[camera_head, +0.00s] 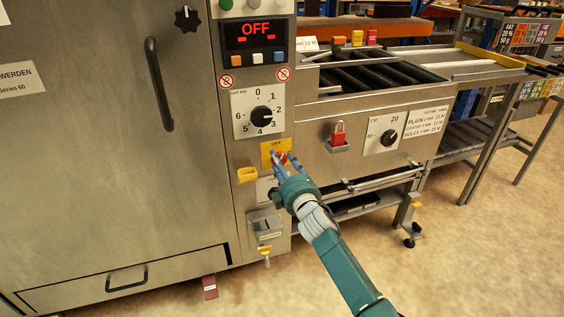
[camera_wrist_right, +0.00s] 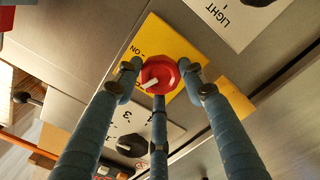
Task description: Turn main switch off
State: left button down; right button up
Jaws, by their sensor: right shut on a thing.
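The main switch is a red rotary knob (camera_wrist_right: 163,68) on a yellow plate (camera_wrist_right: 160,32) with an ON label in the right wrist view. A white mark on the knob points to the lower left there. In the head view the yellow plate (camera_head: 268,145) shows below the numbered dial, and the knob is mostly hidden by my fingers. My right gripper (camera_head: 283,160) reaches it from the lower right. In the wrist view the fingers of my right gripper (camera_wrist_right: 158,85) close around the knob. The display (camera_head: 257,33) reads OFF in red. My left gripper is not in view.
Above the switch is a numbered dial (camera_head: 261,116). A yellow part (camera_head: 246,174) sticks out left of the plate. The floor in front is clear.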

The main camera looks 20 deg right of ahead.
jog(key=n, duration=0.2)
jog(key=a+n, duration=0.1)
jog(key=n, duration=0.1)
jog(key=shift+r+n, duration=0.15)
jog(key=shift+n, duration=0.25)
dwell(0.4)
jog(key=o, duration=1.2)
jog(key=shift+a, duration=0.1)
jog(key=shift+c, duration=0.2)
jog(key=s, duration=1.2)
jog(key=shift+d, duration=0.2)
